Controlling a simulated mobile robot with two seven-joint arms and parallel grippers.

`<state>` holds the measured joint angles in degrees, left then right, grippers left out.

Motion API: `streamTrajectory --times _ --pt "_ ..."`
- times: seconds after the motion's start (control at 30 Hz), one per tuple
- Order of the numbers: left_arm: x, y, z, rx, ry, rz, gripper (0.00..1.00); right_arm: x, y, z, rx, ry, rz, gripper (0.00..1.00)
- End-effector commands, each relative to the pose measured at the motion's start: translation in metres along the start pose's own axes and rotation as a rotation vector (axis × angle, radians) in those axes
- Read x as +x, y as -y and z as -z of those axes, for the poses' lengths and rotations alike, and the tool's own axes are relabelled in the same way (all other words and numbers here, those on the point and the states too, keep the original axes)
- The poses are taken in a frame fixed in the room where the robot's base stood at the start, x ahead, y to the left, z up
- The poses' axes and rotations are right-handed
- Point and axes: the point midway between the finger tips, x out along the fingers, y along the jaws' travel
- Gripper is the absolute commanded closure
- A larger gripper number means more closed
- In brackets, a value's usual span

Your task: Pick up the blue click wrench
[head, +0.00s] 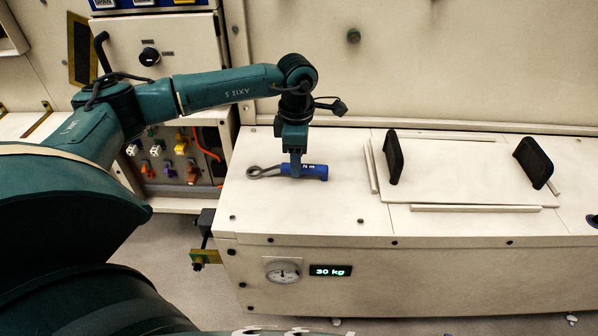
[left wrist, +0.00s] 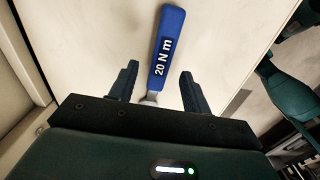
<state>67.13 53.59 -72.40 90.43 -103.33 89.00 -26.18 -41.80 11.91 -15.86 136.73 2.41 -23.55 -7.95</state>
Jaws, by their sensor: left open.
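The blue click wrench (head: 314,172) lies flat on the white bench top, its blue handle to the right and its grey ring end to the left. My left gripper (head: 295,172) points down at the wrench from above, over the left part of the handle. In the left wrist view the wrench's handle (left wrist: 167,50), marked "20 N m", runs between the two fingers of my open left gripper (left wrist: 158,85), with a gap on each side. The ring end is hidden there behind the gripper body. My right gripper is not seen.
The white bench top (head: 300,215) around the wrench is clear. To its right lies a panel (head: 455,180) with two upright black handles (head: 393,157) and (head: 533,163). A display reading "30 kg" (head: 330,271) and a dial (head: 283,271) are on the bench front. A connector panel (head: 172,155) stands at left.

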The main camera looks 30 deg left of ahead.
Motion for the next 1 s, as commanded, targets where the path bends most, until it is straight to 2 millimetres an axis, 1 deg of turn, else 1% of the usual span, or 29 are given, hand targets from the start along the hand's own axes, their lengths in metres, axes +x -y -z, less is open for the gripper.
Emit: streamTrajectory --times 0.03,0.13,0.23,0.43,1.0 --pt "0.010 0.000 0.001 -0.001 -0.002 0.001 0.52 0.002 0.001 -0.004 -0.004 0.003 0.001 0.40" --pt "0.020 0.000 0.001 0.000 -0.002 0.001 0.52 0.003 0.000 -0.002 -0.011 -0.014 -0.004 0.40" --pt "0.023 0.000 0.000 0.000 0.000 -0.001 0.52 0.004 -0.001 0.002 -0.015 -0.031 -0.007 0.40" --pt "0.023 0.000 0.000 0.000 0.000 -0.001 0.53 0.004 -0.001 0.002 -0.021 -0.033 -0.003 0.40" --pt "0.023 0.000 0.000 0.000 0.000 0.000 0.99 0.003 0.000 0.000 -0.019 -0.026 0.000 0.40"
